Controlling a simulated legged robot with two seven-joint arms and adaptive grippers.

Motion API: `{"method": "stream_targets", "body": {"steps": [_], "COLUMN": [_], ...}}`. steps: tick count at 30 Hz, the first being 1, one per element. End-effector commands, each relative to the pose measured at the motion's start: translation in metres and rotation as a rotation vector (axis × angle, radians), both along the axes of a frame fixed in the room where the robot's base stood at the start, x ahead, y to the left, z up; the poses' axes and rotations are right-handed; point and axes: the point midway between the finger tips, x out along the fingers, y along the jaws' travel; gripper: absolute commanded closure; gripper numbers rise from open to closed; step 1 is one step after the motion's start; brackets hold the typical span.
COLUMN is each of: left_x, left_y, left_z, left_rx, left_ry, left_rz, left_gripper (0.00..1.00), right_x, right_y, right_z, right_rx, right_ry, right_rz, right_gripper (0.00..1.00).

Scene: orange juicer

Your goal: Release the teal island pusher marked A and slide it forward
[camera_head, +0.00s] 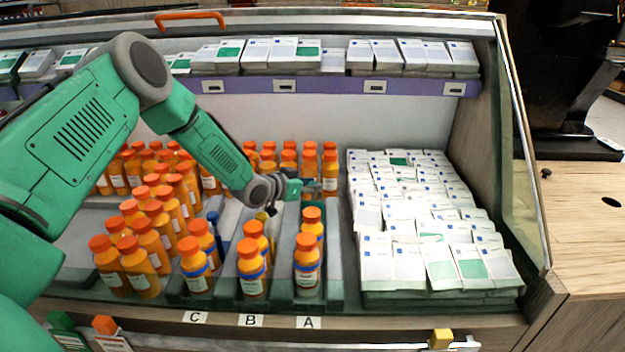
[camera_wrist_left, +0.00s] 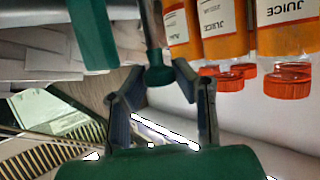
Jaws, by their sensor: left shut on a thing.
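My left gripper (camera_head: 308,187) reaches in from the left to the back of the lane marked A (camera_head: 309,323). In the left wrist view the left gripper (camera_wrist_left: 159,72) is shut on the round-ended handle of the teal pusher (camera_wrist_left: 158,76), between its two fingers. In the head view the gripper and wrist largely hide this pusher. Orange-capped juice bottles (camera_head: 307,265) stand in lane A, in front of the gripper. My right gripper is not in view.
A yellow-topped pusher (camera_head: 262,216) and a blue one (camera_head: 213,220) stand in the lanes to the left. White boxes (camera_head: 420,220) fill the right side. More juice bottles (camera_head: 135,255) crowd the left and back. A purple-fronted shelf (camera_head: 330,85) hangs above.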

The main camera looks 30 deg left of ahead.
Motion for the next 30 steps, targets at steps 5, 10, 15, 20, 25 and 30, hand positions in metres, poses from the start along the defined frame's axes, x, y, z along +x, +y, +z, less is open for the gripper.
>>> {"method": "stream_targets", "body": {"steps": [5,10,15,20,25,30], "left_x": [-0.017,-0.017,-0.017,-0.017,-0.017,-0.016], "left_y": [-0.011,-0.010,-0.009,-0.009,-0.009,-0.009], "left_z": [0.003,0.001,0.002,0.001,0.002,0.025], "left_rx": [0.000,0.001,0.001,0.000,0.000,-0.001], "left_ry": [0.003,0.000,-0.002,0.000,0.001,-0.004], "left_rz": [0.000,0.002,0.003,0.002,0.002,0.002], "left_gripper": [1.00,1.00,0.56,0.54,0.54,0.54], "right_x": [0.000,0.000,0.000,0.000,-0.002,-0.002], "right_y": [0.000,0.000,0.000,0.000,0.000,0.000], "right_z": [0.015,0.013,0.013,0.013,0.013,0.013], "right_rx": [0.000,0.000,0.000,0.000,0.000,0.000], "right_ry": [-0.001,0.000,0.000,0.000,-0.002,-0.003], "right_rz": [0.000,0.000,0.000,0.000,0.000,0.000], "right_gripper": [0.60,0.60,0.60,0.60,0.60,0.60]}}
